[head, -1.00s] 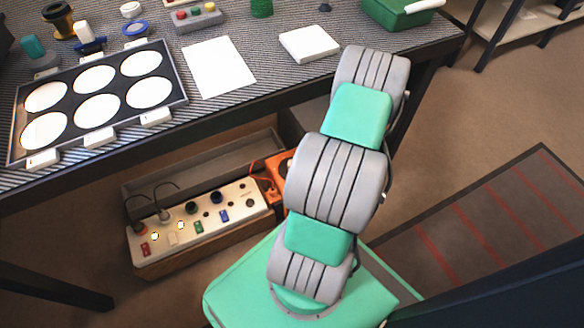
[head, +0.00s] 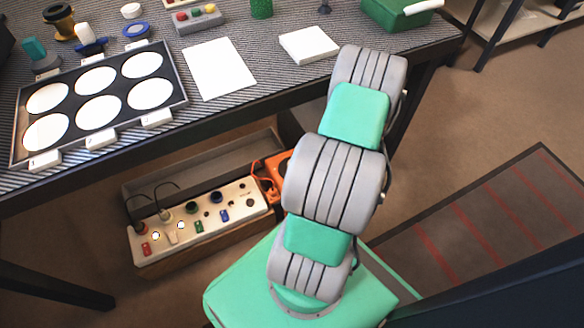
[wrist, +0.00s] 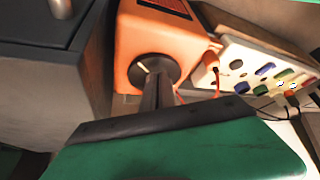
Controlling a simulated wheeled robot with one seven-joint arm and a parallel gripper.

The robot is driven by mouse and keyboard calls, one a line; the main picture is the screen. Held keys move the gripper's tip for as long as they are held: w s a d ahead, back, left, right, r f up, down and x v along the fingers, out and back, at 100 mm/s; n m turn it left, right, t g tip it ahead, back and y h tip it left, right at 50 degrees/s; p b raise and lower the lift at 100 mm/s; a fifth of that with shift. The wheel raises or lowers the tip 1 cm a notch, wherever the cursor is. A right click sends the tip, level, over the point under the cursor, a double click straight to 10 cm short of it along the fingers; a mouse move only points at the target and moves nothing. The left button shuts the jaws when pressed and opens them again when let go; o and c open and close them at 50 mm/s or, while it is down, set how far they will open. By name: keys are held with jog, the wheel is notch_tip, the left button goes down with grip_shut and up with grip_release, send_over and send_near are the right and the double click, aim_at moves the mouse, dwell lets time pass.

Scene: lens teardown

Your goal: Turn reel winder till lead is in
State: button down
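The reel is an orange box (wrist: 135,28) with a round black winder knob (wrist: 143,68) on its face; the knob bears a pale mark. My gripper (wrist: 158,80) reaches the knob, its dark fingers close together on the middle of it, hiding part of it. An orange lead (wrist: 216,82) shows beside the box, near an orange plug (wrist: 211,60). In the head view the orange reel (head: 283,165) is partly hidden behind my arm, and the lead (head: 267,183) hangs at its left side. My gripper is hidden there.
A cream panel (head: 147,246) with coloured sockets and knobs sits left of the reel, below the table (head: 270,75). A grey cabinet (wrist: 55,85) stands close left of the reel in the wrist view. A lens tray (head: 182,88) lies on the table.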

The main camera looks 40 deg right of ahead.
jog(key=shift+s+a, duration=0.1)
jog(key=shift+s+r, duration=0.1)
jog(key=shift+s, duration=0.1)
notch_tip(320, 180, up, 6)
jog(key=p, duration=0.5)
jog(key=d+f+b, duration=0.1)
jog(key=f+b, duration=0.1)
jog(key=d+f+b, duration=0.1)
jog(key=f+b, duration=0.1)
jog(key=b, duration=0.1)
jog(key=w+f+b, duration=0.1)
jog(key=f+b, duration=0.1)
jog(key=shift+d+f+b, duration=0.2)
jog(key=shift+d+b, duration=0.15)
jog(key=shift+d, duration=0.05)
